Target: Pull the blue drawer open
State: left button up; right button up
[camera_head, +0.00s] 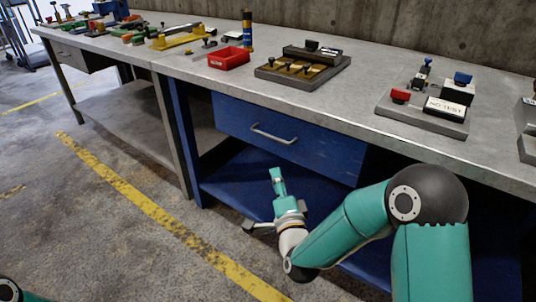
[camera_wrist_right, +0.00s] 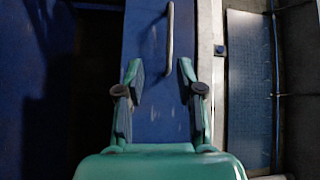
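The blue drawer (camera_head: 300,138) sits under the grey workbench top in the head view, and it looks shut. Its metal bar handle (camera_head: 273,134) is on its front face. In the right wrist view the drawer front (camera_wrist_right: 150,50) fills the middle, with the handle (camera_wrist_right: 170,40) running up the picture beyond the fingertips. My right gripper (camera_head: 278,180) is below and in front of the handle, apart from it. The right wrist view shows its two fingers (camera_wrist_right: 158,75) spread with nothing between them. My left gripper is not in view; only a bit of teal arm shows at the lower left.
The bench top (camera_head: 365,115) holds a red bin (camera_head: 229,59), a block with brass parts (camera_head: 302,72) and a switch fixture (camera_head: 425,115). A blue lower shelf (camera_head: 240,185) lies below the drawer. Floor with a yellow line (camera_head: 165,218) is open to the left.

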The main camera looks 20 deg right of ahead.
aim_at(267, 135)
jog(key=shift+m, duration=0.3)
jog(key=w+r, duration=0.1)
jog(key=w, duration=0.4)
jog(key=w+d+r, duration=0.1)
jog(key=w, duration=0.5)
jog(key=w+d+r, duration=0.1)
jog(key=w, duration=0.4)
jog(key=shift+w, duration=0.3)
grip_shut()
jog(key=shift+d, duration=0.2)
